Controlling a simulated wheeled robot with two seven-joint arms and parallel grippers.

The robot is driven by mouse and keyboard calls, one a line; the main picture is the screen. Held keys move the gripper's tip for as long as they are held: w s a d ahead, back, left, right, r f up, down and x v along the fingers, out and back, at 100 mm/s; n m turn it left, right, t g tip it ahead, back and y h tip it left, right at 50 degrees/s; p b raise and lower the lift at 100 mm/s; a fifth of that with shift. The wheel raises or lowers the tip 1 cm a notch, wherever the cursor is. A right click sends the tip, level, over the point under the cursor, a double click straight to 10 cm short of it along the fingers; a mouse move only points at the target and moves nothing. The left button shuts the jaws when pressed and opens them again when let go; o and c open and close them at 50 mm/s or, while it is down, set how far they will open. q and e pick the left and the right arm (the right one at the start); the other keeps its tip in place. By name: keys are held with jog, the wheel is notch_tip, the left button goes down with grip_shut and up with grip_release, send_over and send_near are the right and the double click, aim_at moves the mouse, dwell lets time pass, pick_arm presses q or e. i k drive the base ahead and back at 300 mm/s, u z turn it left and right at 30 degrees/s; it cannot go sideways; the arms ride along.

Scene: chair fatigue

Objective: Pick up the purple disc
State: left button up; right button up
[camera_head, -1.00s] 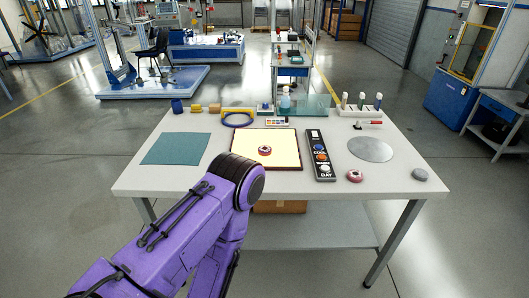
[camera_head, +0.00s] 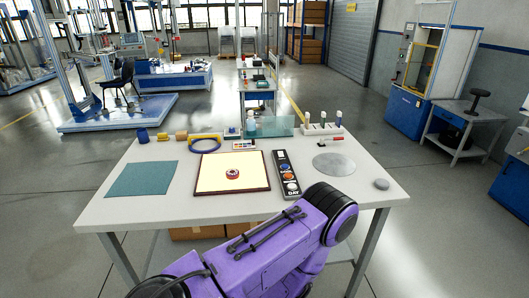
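A small round reddish-purple disc with a pale top (camera_head: 232,173) lies on the lit cream panel (camera_head: 215,184) with a dark red frame, in the middle of the table. I cannot tell its exact colour. A blue-purple ring (camera_head: 193,149) lies behind the panel. A purple arm link of mine crosses the table's front edge at the right and covers part of the tabletop. Neither gripper shows in the head view.
The grey table (camera_head: 104,213) also holds a teal mat (camera_head: 141,178), a black panel with coloured knobs (camera_head: 287,176), a silver disc (camera_head: 334,164), a grey puck (camera_head: 381,184) and a rack of bottles (camera_head: 322,130). A carton (camera_head: 197,232) sits beneath.

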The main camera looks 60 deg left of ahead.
aim_at(230, 174)
jog(key=k, duration=0.8)
jog(key=u, duration=1.05)
jog(key=i, duration=0.35)
